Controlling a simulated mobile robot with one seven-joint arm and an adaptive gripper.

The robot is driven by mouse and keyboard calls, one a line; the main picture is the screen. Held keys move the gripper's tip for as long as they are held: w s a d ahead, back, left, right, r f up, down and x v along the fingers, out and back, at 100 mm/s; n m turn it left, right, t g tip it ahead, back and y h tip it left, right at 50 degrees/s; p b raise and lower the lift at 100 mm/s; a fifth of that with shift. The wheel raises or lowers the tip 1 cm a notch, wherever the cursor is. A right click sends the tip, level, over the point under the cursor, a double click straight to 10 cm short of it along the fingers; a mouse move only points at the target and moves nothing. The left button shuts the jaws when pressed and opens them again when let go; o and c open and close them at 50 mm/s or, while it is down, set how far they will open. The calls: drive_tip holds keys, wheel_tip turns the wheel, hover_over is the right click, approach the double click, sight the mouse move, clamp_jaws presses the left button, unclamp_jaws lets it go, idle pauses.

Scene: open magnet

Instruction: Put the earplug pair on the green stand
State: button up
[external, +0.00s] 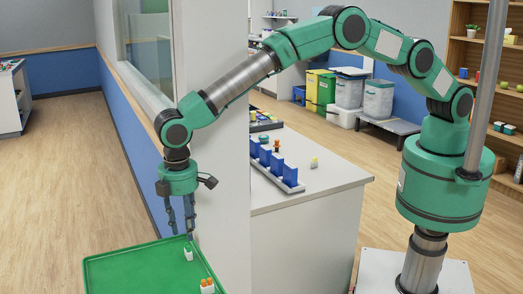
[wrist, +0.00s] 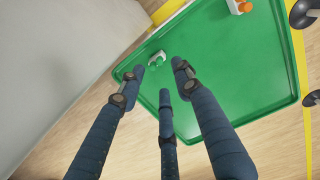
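A small white piece with a green part (external: 188,254) sits on the green tray (external: 130,272), near its far right edge. It also shows in the wrist view (wrist: 156,59), close to the tray's rim. A second white piece with two orange tips (external: 207,286) is on the tray nearer the camera; it shows at the wrist view's top edge (wrist: 239,6). I cannot tell for certain which is the earplug pair or the green stand. My gripper (external: 188,231) points down just above the white-and-green piece. In the wrist view its three fingers (wrist: 160,82) are spread, with nothing between them.
A pale wall (external: 212,130) stands close to the right of my gripper and the tray. Behind it, a white counter (external: 310,195) holds a rack with blue dividers (external: 275,165) and a small yellow-green piece (external: 314,162). Open wooden floor (external: 60,180) lies to the left.

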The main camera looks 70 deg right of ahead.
sight(187, 248)
drive_tip(key=shift+a+r, duration=0.1)
drive_tip(key=shift+r, duration=2.05)
